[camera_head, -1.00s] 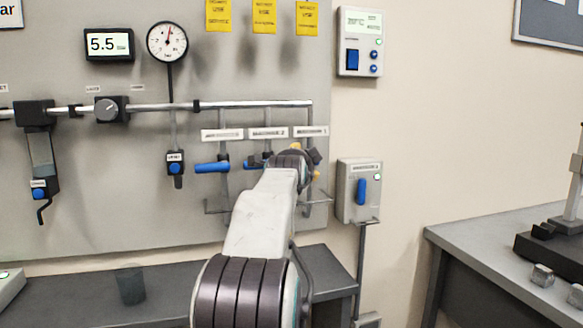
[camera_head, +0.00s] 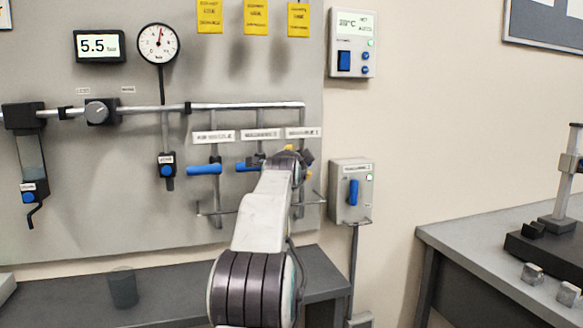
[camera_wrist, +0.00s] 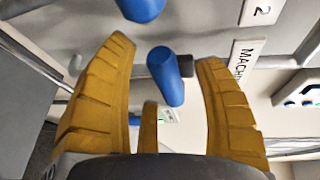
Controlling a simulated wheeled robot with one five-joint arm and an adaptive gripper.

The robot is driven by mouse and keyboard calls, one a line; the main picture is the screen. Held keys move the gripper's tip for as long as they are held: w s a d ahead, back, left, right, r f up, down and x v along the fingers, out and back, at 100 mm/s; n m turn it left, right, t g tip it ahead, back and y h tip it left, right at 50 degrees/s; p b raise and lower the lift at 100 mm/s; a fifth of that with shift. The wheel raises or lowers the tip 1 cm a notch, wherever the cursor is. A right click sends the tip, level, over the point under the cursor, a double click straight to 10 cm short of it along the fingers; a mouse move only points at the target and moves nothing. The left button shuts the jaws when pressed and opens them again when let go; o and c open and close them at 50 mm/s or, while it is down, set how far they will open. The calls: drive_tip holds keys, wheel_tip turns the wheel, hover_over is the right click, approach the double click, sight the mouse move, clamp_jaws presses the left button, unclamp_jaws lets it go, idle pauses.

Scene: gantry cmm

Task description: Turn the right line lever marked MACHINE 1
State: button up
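The label reading MACHINE with a 1 (camera_head: 303,132) is at the right end of the row in the head view. Its lever is hidden there behind my arm and gripper (camera_head: 294,166). In the wrist view, a blue lever (camera_wrist: 165,76) points between the yellow fingers of my gripper (camera_wrist: 165,54), beside a partly cut-off MACHINE label (camera_wrist: 242,60). The fingers are spread, with visible gaps on both sides of the lever. Another blue lever (camera_wrist: 140,8) is at the top edge, near a label ending in 2 (camera_wrist: 262,10).
The middle lever (camera_head: 246,167) is close left of my gripper, and the left lever (camera_head: 204,170) is farther left. A grey box with a blue handle (camera_head: 353,192) hangs to the right. A dark bench (camera_head: 180,285) with a cup (camera_head: 123,289) is below.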

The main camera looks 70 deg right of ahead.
clamp_jaws()
idle(0.4)
drive_tip(key=shift+d+p, duration=0.1)
drive_tip(key=shift+p, duration=0.2)
